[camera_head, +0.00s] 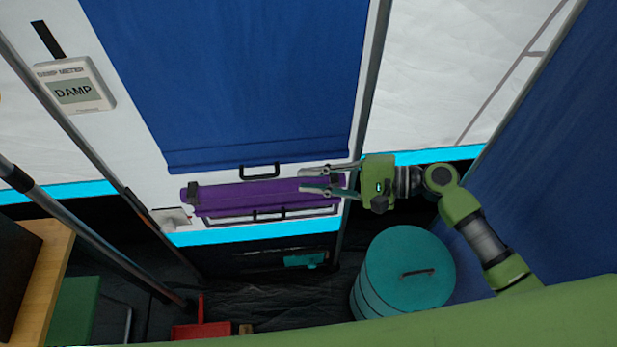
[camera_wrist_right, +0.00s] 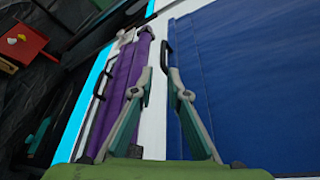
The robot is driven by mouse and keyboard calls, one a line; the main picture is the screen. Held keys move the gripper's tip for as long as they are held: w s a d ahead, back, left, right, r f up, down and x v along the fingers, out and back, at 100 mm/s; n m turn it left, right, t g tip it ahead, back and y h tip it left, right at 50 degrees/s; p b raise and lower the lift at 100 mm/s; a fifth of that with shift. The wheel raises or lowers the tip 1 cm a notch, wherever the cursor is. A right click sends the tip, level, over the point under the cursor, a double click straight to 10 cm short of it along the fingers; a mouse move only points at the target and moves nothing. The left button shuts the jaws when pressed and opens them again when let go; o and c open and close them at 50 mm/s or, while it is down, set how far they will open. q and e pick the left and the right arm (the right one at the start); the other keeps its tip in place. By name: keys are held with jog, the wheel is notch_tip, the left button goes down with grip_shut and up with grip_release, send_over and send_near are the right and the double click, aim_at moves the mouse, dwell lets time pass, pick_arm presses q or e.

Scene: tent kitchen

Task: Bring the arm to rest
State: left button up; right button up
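My right gripper (camera_head: 328,181) reaches in from the right, with its green arm bent at the elbow. Its two fingers are spread apart with nothing between them, as the right wrist view (camera_wrist_right: 160,80) also shows. In the head view the fingertips overlap the right end of a rolled purple cloth (camera_head: 245,197), which also shows beside the fingers in the wrist view (camera_wrist_right: 120,85). I cannot tell whether they touch it. A blue panel (camera_head: 240,75) with a black handle (camera_head: 260,171) hangs just above the roll. My left gripper is not in view.
A teal lidded bin (camera_head: 405,272) stands on the dark floor below my right arm. A damp meter (camera_head: 75,88) reading "DAMP" hangs at upper left. A wooden table edge (camera_head: 50,270) is at lower left, and a red object (camera_head: 200,330) lies on the floor.

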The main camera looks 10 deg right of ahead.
jog(key=s+a+f+n+g+h, duration=0.1)
jog(key=s+f+n+g+h, duration=0.1)
jog(key=s+f+n+h, duration=0.55)
jog(key=s+d+f+n+h, duration=0.2)
jog(key=s+d+f+h, duration=0.1)
jog(key=s+d, duration=0.45)
jog(key=s+d+f+n+h, duration=0.35)
jog(key=s+d, duration=0.25)
jog(key=d, duration=0.2)
notch_tip(320, 180, down, 24)
jog(key=s+f, duration=0.1)
jog(key=s+d+f+g, duration=0.1)
jog(key=s+d+f, duration=0.2)
jog(key=s+f, duration=1.2)
jog(key=s, duration=0.2)
jog(key=shift+s+f+m+g+h, duration=0.2)
jog(key=shift+s+m+g+h, duration=0.1)
jog(key=shift+g, duration=0.1)
